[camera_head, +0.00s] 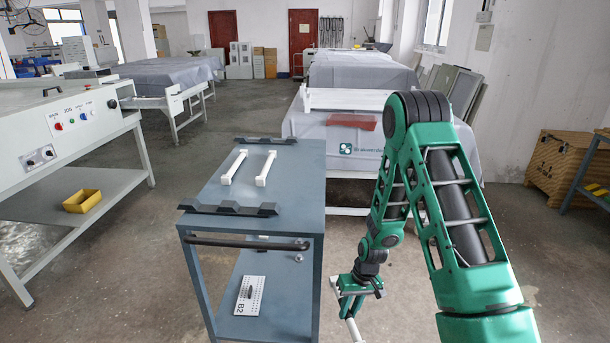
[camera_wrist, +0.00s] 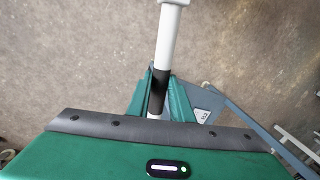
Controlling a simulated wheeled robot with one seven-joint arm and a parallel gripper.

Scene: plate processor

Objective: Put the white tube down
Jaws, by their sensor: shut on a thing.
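My gripper (camera_head: 352,290) is shut on a white tube (camera_head: 354,331) and holds it in the air to the right of the blue-grey cart, below the level of the cart's top. In the wrist view the tube (camera_wrist: 166,40) runs up from between the green fingers (camera_wrist: 158,92). It has a black band near the fingers and a wider white end at the picture's top edge. In the head view the tube slants down and its lower end is cut off by the picture edge. Two white bars (camera_head: 233,167) (camera_head: 266,168) lie side by side on the cart top.
The cart (camera_head: 297,199) has dark notched racks (camera_head: 228,209) (camera_head: 266,140) at its near and far ends, a handle, and a lower shelf with a perforated plate (camera_head: 249,296). A machine with a yellow bin (camera_head: 82,201) stands left. Covered tables (camera_head: 340,130) stand behind.

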